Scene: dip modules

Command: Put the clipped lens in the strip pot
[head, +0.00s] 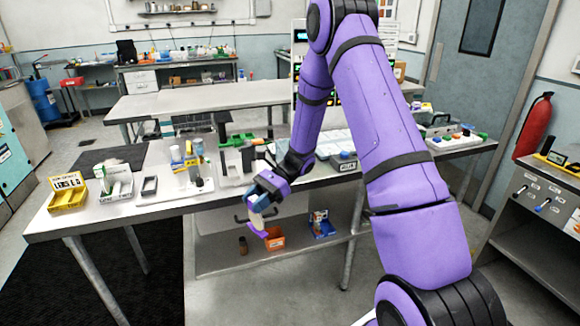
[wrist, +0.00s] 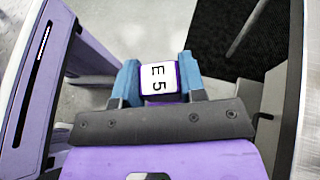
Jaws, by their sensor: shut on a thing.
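My gripper (head: 256,215) hangs in front of the bench's front edge, below the level of its top. In the wrist view its two blue fingers (wrist: 159,82) are shut on a small purple block with a white label reading "E 5" (wrist: 157,77). A bit of purple shows below the fingers in the head view. I cannot tell from its shape whether this is the clipped lens. A yellow labelled bin (head: 68,199) and a white labelled bin (head: 115,192) stand at the bench's left end. Their labels are too small to read, so I cannot tell which container is the strip pot.
The bench top (head: 150,211) also holds a rack with bottles (head: 187,172) and a green-topped device (head: 238,150). Open floor lies in front.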

